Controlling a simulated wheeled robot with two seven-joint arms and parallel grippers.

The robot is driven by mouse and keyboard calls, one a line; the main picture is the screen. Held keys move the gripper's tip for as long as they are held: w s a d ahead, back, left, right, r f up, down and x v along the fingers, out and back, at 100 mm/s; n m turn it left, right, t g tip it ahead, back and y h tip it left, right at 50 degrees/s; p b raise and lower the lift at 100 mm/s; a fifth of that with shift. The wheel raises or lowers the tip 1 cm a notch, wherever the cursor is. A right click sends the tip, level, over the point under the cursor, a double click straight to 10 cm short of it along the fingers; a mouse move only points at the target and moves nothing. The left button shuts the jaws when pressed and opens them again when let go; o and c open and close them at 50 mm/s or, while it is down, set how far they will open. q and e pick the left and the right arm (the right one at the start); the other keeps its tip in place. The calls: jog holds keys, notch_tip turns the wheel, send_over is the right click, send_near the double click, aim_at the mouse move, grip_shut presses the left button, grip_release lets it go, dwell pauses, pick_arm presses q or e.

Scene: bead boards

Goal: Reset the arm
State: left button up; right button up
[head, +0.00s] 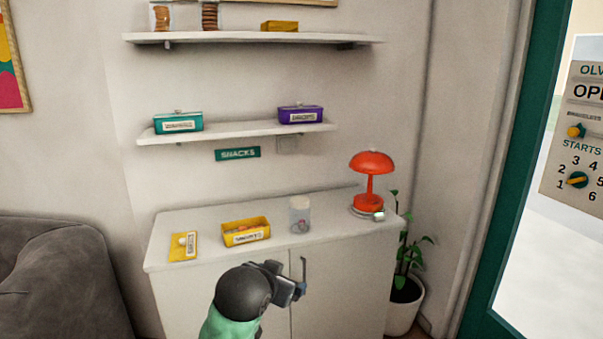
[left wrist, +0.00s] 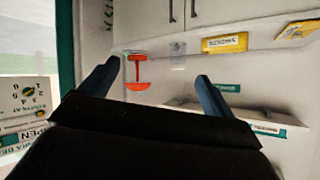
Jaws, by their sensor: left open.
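My left gripper (head: 297,291) is in front of the white cabinet, below its top, at the lower middle of the head view. In the left wrist view its two dark fingers (left wrist: 160,82) are spread apart, with nothing between them close by. It is open and empty. The wrist picture looks upside down, with the red lamp, the yellow box and the cabinet beyond the fingers. My right gripper does not show in either view.
The cabinet top (head: 180,222) holds a yellow lid (head: 178,247), an open yellow box (head: 246,232), a clear jar (head: 300,215) and a red lamp (head: 371,180). Shelves (head: 230,133) hang above. A grey sofa (head: 55,270) stands left, a potted plant (head: 404,285) right.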

pick_arm(q)
jog(key=s+a+f+n+g+y, duration=0.15)
jog(key=s+a+f, duration=0.25)
jog(key=s+f, duration=0.65)
jog(key=s+a+f+n+g, duration=0.1)
jog(key=s+a+f+g, duration=0.35)
jog(key=f, duration=0.85)
jog(key=s+f+g, duration=0.1)
jog(key=s+f, duration=0.5)
jog(key=s, duration=0.4)
jog(key=s+f+g, duration=0.2)
jog(key=s+f, duration=0.4)
jog(key=s, duration=0.4)
jog(key=shift+s+a+n+p, duration=0.2)
jog(key=shift+s+n+p, duration=0.05)
jog(key=shift+n+p, duration=0.1)
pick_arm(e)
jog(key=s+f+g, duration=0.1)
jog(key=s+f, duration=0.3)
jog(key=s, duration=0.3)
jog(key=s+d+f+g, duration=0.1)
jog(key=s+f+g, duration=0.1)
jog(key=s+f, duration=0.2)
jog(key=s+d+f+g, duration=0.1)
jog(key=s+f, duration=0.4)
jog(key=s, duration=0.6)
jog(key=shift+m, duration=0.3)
